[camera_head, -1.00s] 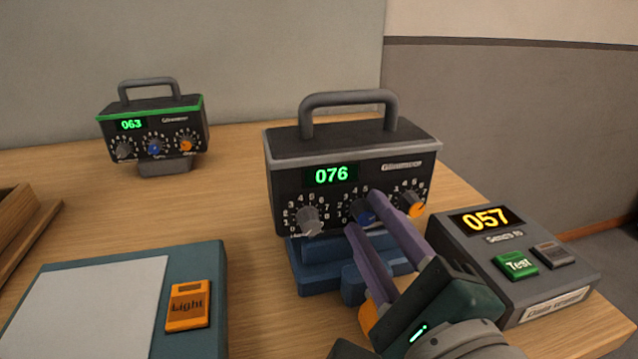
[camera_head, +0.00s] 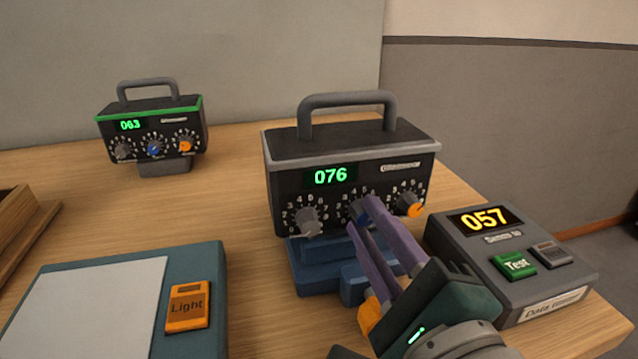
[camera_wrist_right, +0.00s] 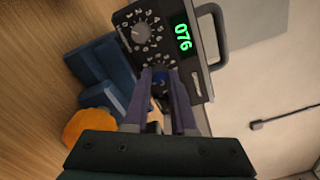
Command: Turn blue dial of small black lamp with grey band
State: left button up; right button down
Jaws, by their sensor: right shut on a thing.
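The small black lamp with a grey band (camera_head: 350,145) stands on a blue base at the middle of the table, its green display reading 076. Its blue dial (camera_wrist_right: 160,77) is the middle of three, between a grey dial (camera_head: 307,221) and an orange dial (camera_head: 409,205). My right gripper (camera_head: 360,212) has its purple fingers shut on the blue dial, one on each side; the fingers hide most of it in the head view. In the right wrist view the gripper (camera_wrist_right: 161,85) shows the blue dial between its fingertips. My left gripper is not in view.
A second black lamp with a green band (camera_head: 150,122), reading 063, stands at the back left. A grey box (camera_head: 530,284) reading 057 is close right of my gripper. A teal panel (camera_head: 225,300) with an orange Light switch (camera_head: 188,305) lies front left. A wooden tray (camera_head: 30,225) is at the left edge.

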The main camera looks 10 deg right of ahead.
jog(key=n+p, duration=0.2)
jog(key=n, duration=0.3)
jog(key=shift+r+p, duration=0.15)
jog(key=shift+p, duration=0.2)
jog(key=n+p, duration=0.1)
jog(key=n, duration=0.2)
jog(key=shift+n, duration=0.4)
jog(key=shift+n+p, duration=0.6)
jog(key=shift+n, duration=0.7)
jog(key=c, duration=1)
grip_release()
jog(key=shift+s, duration=0.1)
jog(key=s, duration=0.9)
jog(key=shift+s+d, duration=0.2)
jog(key=shift+s, duration=0.2)
